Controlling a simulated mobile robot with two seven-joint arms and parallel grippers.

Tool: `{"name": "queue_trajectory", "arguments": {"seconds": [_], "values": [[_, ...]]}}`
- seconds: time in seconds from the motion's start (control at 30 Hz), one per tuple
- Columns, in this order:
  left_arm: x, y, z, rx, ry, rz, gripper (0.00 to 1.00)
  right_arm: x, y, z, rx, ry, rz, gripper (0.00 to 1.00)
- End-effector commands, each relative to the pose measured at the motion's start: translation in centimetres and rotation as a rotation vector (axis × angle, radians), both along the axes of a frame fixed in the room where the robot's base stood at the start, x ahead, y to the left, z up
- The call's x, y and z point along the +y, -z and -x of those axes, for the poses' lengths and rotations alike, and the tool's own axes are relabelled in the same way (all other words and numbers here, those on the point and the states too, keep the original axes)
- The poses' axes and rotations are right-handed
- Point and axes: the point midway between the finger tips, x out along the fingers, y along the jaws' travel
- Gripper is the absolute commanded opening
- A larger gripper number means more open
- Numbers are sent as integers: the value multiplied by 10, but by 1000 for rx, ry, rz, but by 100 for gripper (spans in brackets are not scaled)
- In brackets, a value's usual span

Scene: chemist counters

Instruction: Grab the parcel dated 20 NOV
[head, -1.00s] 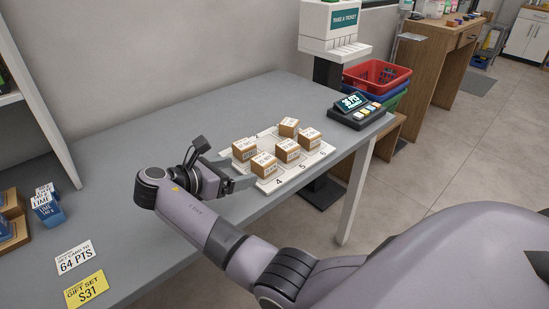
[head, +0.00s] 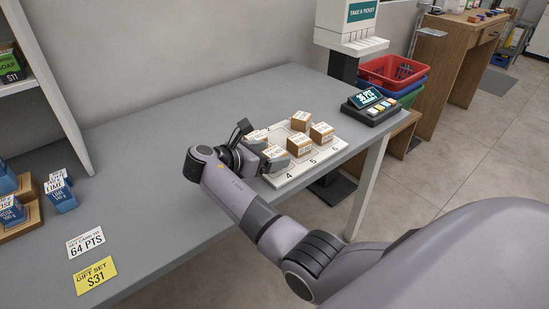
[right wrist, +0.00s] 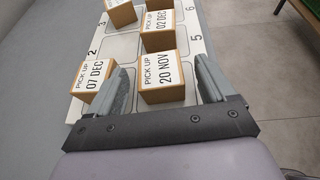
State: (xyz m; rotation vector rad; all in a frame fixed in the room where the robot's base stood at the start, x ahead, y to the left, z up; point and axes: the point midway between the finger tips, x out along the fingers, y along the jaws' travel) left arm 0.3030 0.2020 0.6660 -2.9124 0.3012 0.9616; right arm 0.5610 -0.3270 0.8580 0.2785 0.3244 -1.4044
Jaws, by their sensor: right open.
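The parcel dated 20 NOV (right wrist: 163,76) is a small brown box with a white label on top, standing on the white numbered tray (right wrist: 121,22). My right gripper (right wrist: 164,88) is open, with one finger on each side of this parcel. I see a narrow gap by the right finger; I cannot tell whether either finger touches it. The parcel dated 07 DEC (right wrist: 92,82) stands just outside the left finger. The parcel dated 02 DEC (right wrist: 158,32) stands beyond. In the head view my right gripper (head: 270,162) partly hides the nearest parcels. My left gripper is not in view.
The tray lies on a grey counter (head: 190,115), near its front edge. More parcels stand at the tray's far end. A points display (head: 370,105) stands to the right of the tray. Price cards (head: 94,275) and blue boxes (head: 60,193) lie at the left.

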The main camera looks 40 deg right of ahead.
Motion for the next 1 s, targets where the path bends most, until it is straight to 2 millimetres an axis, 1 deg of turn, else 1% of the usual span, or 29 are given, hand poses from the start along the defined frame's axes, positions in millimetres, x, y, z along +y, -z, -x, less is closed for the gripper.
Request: {"name": "queue_trajectory", "arguments": {"seconds": [0.03, 0.07, 0.1, 0.17, 0.2, 0.23, 0.53, 0.67, 0.77, 0.83, 0.97, 1.0], "values": [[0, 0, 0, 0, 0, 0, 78, 0, 0, 0, 0, 0, 0, 83], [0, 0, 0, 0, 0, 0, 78, 0, 0, 0, 0, 0, 0, 76], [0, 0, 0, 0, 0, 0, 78, 1, 0, 0, 0, 0, 0, 63], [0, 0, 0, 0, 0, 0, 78, 1, 0, 0, 0, 0, 0, 44], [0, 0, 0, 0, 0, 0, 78, 1, 0, 0, 0, 0, 0, 31], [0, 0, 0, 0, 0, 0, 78, 1, 0, 0, 0, 0, 0, 25], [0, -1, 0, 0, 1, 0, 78, 1, -2, 0, -1, -1, 0, 25], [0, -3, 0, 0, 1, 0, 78, 1, -10, -1, -4, -1, 0, 25], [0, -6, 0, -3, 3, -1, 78, 1, -22, -1, -5, 0, 0, 25], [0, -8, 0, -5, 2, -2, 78, 1, -34, 0, -5, 0, 0, 25], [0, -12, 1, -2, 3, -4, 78, 1, -69, -1, -10, 1, 0, 25], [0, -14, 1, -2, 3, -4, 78, 1, -81, -1, -10, 0, 1, 25]]}}
